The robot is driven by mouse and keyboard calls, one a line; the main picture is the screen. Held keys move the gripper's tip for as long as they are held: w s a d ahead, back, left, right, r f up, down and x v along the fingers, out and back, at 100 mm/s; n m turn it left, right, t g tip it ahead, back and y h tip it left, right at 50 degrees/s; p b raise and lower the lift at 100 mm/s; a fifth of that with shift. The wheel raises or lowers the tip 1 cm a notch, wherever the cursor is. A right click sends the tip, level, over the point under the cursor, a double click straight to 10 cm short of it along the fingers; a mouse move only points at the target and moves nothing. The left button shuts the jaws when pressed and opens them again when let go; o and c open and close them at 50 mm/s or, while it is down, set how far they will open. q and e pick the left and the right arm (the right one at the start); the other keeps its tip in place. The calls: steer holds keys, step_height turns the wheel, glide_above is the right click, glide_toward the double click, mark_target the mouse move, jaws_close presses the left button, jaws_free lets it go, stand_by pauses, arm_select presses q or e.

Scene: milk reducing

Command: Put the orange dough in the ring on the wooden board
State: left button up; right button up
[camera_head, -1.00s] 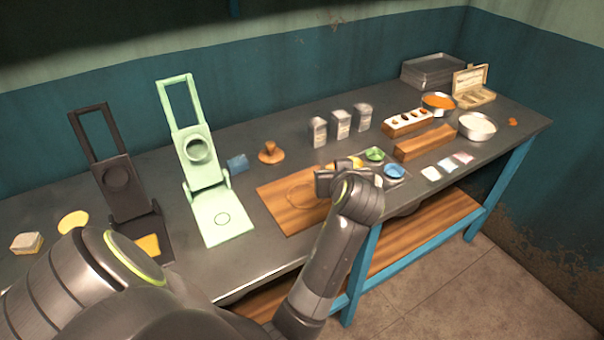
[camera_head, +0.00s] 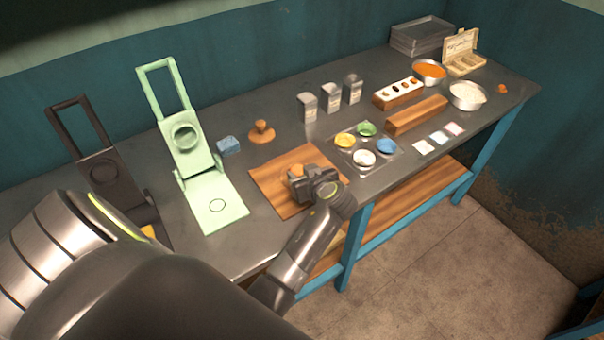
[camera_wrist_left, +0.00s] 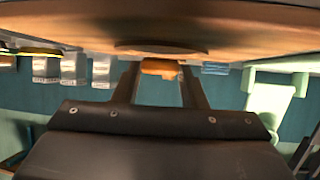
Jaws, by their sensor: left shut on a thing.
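The orange dough (camera_head: 297,171) is a small lump held between the fingertips of my left gripper (camera_head: 303,179). In the left wrist view the dough (camera_wrist_left: 160,68) sits between the two dark fingers, which are shut on it. The wooden board (camera_head: 270,186) lies flat on the table under the gripper. In the wrist view, which is upside down, the board (camera_wrist_left: 60,35) fills the top, and the ring (camera_wrist_left: 160,47) shows as a dark ellipse close to the dough. A small gap seems to remain between dough and board. In the head view the gripper hides the ring. My right gripper is not in view.
A green press (camera_head: 215,205) stands left of the board, with a dark press (camera_head: 105,175) further left. A wooden stamp (camera_head: 262,132) and blue block (camera_head: 229,145) lie behind. A tray of colored dishes (camera_head: 365,158) sits to the right.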

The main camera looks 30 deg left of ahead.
arm_select(q)
steer(key=shift+f, duration=0.5)
steer(key=o, duration=1)
steer(key=shift+o, duration=0.2)
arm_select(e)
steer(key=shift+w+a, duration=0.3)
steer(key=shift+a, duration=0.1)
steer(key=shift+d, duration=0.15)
arm_select(q)
steer(key=shift+r, duration=0.2)
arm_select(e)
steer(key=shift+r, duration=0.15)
